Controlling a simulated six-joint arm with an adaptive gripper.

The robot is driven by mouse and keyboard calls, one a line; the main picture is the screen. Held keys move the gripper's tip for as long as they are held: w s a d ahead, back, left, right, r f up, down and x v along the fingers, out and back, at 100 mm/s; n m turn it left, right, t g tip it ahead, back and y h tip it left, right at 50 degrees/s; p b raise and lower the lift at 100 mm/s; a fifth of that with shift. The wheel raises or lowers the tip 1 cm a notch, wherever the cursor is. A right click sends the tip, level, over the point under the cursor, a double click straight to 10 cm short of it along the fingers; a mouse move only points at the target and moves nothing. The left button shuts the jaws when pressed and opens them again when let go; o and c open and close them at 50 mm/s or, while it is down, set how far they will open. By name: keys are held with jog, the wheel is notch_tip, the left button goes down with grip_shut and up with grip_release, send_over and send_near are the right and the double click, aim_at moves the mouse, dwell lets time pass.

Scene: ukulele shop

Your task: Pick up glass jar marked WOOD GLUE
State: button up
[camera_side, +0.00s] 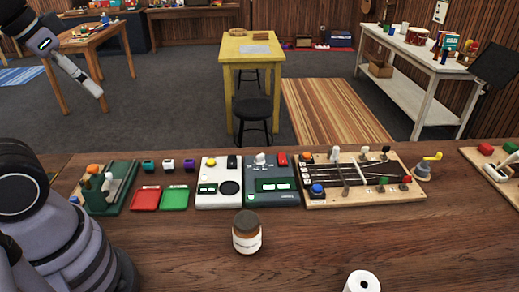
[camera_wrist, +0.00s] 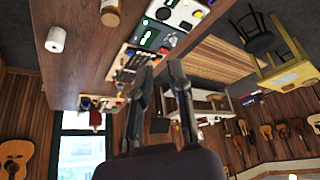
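A small brown glass jar (camera_side: 246,232) with a dark lid and a pale label stands upright on the wooden workbench (camera_side: 190,240). The label's words are too small to read. The jar also shows at the top edge of the wrist view (camera_wrist: 110,12), partly cut off. My gripper (camera_wrist: 160,70) is open in the wrist view, with nothing between its two fingers. It is apart from the jar and points away over the bench and room. In the side view, parts of my arm show at the left and upper left, well clear of the jar.
A white roll (camera_side: 362,284) stands to the jar's front right. Behind the jar are a white device (camera_side: 219,196), a dark green device (camera_side: 270,199), a wooden board with knobs (camera_side: 335,197), and red (camera_side: 146,198) and green trays (camera_side: 175,199). Bench around the jar is clear.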

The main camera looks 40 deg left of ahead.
jog(key=o, duration=1.4)
jog(key=n+h, duration=0.1)
jog(key=h, duration=0.2)
send_over(249, 227)
notch_tip(249, 227, down, 15)
jog(key=shift+w+a+f+n+g+y, duration=0.2)
jog(key=shift+w+a+f+g+y, duration=0.3)
jog(key=shift+f, duration=3.15)
jog(key=shift+w+a+f+n+g+y, duration=0.2)
jog(key=shift+f+y, duration=0.5)
jog(key=shift+f, duration=2.9)
jog(key=shift+w+a+f+n+g+y, duration=0.2)
jog(key=shift+a+f+g+y, duration=0.3)
jog(key=shift+f, duration=3.15)
